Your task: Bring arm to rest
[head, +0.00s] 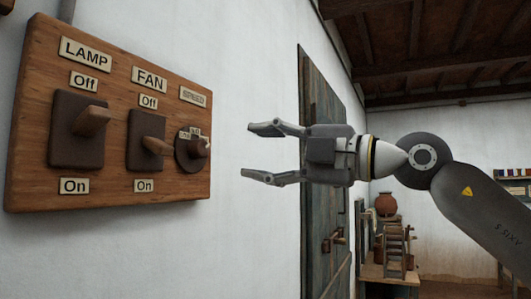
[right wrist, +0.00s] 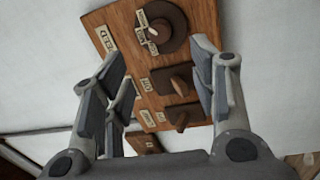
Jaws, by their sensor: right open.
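My right gripper (head: 247,150) is open and empty, in the air to the right of the wooden switch board (head: 120,82). Its fingers point left toward the board, apart from it. The lamp switch lever (head: 92,121) juts out and up to the right. The fan switch lever (head: 157,146) slants slightly down. The round speed knob (head: 196,148) is the control nearest my fingers. In the right wrist view, the open fingers (right wrist: 160,62) frame the board, with the speed knob (right wrist: 162,24) at the top. My left gripper is not in view.
A white wall (head: 255,60) carries the board. A dark plank door (head: 318,150) stands behind my gripper. Farther back are a wooden table (head: 390,276) and a clay pot (head: 386,204). The air between fingers and board is clear.

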